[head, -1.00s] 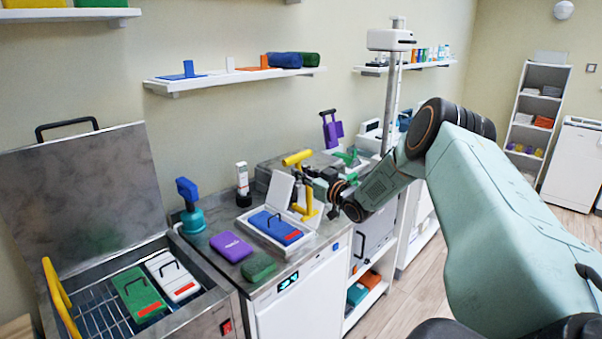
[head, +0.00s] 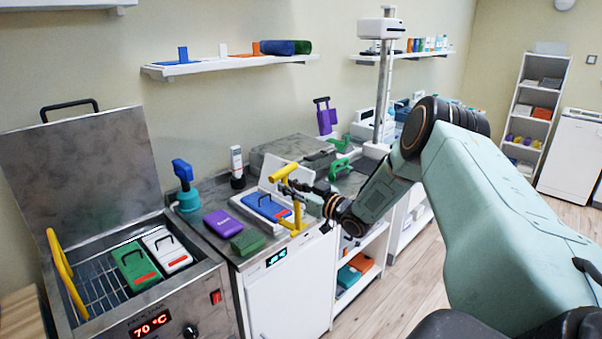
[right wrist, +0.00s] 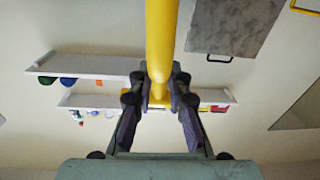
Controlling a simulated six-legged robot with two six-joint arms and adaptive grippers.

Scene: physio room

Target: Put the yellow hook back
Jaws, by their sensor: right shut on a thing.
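The yellow hook (head: 297,212) is a thick yellow bar with a short crosspiece on top, standing roughly upright. My right gripper (head: 288,190) is shut on it; the fingers cover part of its middle. In the right wrist view the yellow bar (right wrist: 160,45) runs from the top edge down between the fingertips (right wrist: 159,85). In the head view its lower end is by the counter's front edge, beside the white tray; I cannot tell whether it touches. Another yellow hooked bar (head: 60,268) leans at the left rim of the steel bath. My left gripper is out of view.
The open steel bath (head: 190,292) holds a green pack (head: 133,262) and a white pack (head: 158,240). A blue pack (head: 262,203) lies in the white tray.

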